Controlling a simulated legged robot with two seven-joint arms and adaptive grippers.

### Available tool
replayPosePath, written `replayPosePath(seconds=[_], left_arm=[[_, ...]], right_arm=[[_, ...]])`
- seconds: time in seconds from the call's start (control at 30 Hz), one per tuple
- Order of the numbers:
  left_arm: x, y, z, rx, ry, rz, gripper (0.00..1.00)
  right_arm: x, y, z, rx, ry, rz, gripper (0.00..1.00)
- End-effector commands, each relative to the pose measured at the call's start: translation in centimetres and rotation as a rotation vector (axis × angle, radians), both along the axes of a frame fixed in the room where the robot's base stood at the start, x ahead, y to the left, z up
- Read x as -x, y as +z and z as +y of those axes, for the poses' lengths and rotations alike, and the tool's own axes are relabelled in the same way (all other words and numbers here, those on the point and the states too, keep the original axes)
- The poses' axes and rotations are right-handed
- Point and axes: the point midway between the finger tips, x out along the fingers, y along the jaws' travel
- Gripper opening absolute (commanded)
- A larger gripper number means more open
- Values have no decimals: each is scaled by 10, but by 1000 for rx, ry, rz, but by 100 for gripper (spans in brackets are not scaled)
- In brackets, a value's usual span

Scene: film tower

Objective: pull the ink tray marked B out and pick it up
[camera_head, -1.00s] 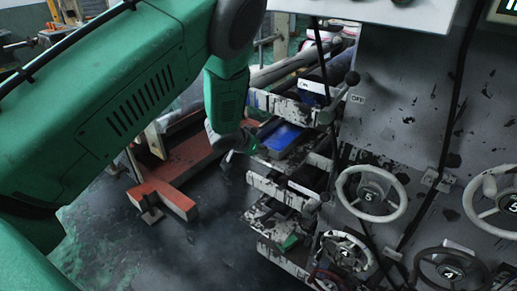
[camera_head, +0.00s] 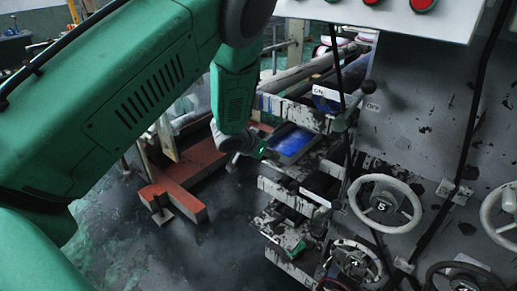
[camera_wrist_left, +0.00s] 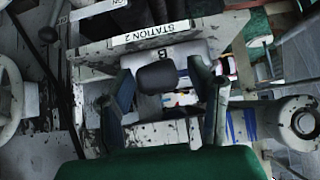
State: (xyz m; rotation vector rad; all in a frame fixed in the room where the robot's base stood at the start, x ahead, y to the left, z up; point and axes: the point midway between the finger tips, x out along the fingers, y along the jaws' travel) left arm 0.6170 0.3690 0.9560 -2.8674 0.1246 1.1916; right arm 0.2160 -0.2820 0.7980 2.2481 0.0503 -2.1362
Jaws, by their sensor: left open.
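The ink tray with a blue inside (camera_head: 291,141) sits in the press frame in the head view. In the left wrist view a pale face marked B (camera_wrist_left: 168,52) lies under the STATION 2 label. A dark rounded knob (camera_wrist_left: 163,77) stands in front of that face. My left gripper (camera_head: 254,148) is beside the tray's near left end in the head view. In the left wrist view its open fingers (camera_wrist_left: 160,90) stand on both sides of the knob, with gaps, and hold nothing. Whether the knob belongs to the tray is unclear. My right gripper is not in view.
The press's grey side panel (camera_head: 430,130) with handwheels (camera_head: 385,204) stands on the right. Pale rails (camera_head: 290,194) lie below the tray, and rollers (camera_head: 300,72) lie behind it. A red-brown beam (camera_head: 180,200) is on the floor at left, with open floor in front.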

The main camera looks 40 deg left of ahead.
Motion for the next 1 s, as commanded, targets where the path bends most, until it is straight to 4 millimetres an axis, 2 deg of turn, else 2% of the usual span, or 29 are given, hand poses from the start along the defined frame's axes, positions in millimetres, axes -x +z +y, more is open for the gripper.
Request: replayPosePath(seconds=[0.2,0.43,0.6,1.0], left_arm=[[34,36,4,2,1,-2,47],[58,59,6,1,1,-1,47],[64,64,7,1,0,0,47],[65,65,7,1,-1,1,47]], right_arm=[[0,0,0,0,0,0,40],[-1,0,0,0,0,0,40],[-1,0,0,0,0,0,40],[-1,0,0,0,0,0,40]])
